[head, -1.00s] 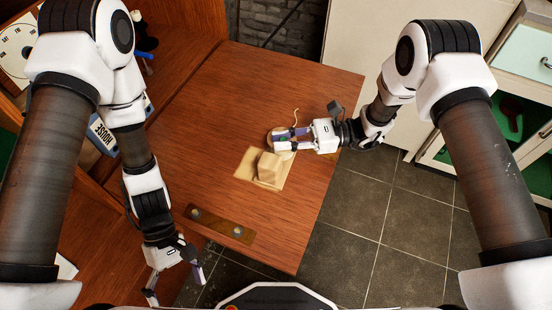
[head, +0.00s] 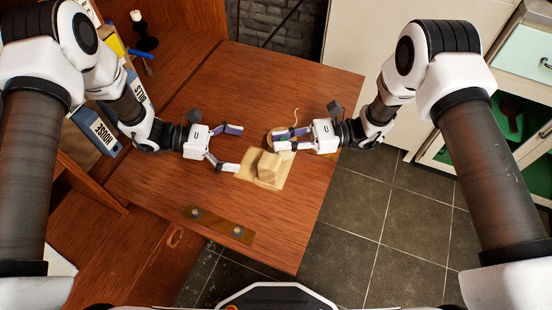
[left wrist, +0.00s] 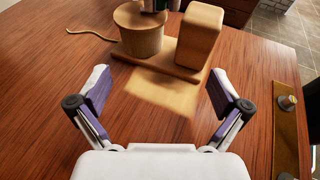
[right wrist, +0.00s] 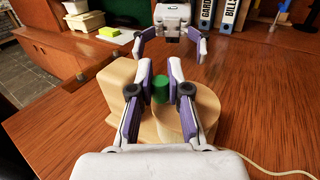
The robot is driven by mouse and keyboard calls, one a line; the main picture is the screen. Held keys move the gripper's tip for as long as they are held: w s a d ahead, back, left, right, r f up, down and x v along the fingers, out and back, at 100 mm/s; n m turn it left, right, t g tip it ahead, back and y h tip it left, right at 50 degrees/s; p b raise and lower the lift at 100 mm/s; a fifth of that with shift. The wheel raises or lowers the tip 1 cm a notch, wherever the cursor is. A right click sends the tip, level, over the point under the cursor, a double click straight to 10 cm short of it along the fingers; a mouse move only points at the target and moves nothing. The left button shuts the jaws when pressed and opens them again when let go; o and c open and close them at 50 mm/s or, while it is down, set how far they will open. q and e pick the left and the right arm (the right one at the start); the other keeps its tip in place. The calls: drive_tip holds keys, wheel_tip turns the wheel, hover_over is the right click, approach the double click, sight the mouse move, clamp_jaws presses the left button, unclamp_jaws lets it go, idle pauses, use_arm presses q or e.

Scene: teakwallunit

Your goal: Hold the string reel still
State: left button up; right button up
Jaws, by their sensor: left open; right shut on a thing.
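The string reel, a round tan wooden drum (left wrist: 138,38), stands on a wooden base (left wrist: 165,64) beside an upright tan block (left wrist: 199,36). The drum also shows in the right wrist view (right wrist: 168,120), with a pale string (right wrist: 265,165) trailing from it. A green cylinder (right wrist: 160,88) shows on top of the drum. My right gripper (head: 279,139) comes from the right, low over the drum, its fingers closed about the green cylinder. My left gripper (head: 232,149) is open and empty, left of the block with its fingers pointing at it; nothing lies between its fingertips (left wrist: 158,80).
A metal plate with two studs (head: 217,224) lies near the table's front edge. Binders (head: 95,128) and a black candlestick (head: 143,38) stand at the left. The wooden tabletop (head: 240,90) behind the reel is clear.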

sight(273, 155)
use_arm(q)
drive_tip(key=x, duration=0.9)
drive_tip(key=shift+s+d, duration=0.1)
clamp_jaws()
drive_tip(key=shift+c, duration=1.6)
unclamp_jaws()
use_arm(e)
drive_tip(key=o, duration=0.4)
drive_tip(key=shift+o, duration=0.2)
use_arm(q)
drive_tip(key=shift+f+b, duration=0.4)
drive_tip(key=shift+f, duration=0.05)
use_arm(e)
drive_tip(key=shift+w+d, duration=0.25)
drive_tip(key=shift+d, duration=1.5)
drive_tip(key=shift+w+d, duration=0.2)
drive_tip(key=shift+d, duration=1.55)
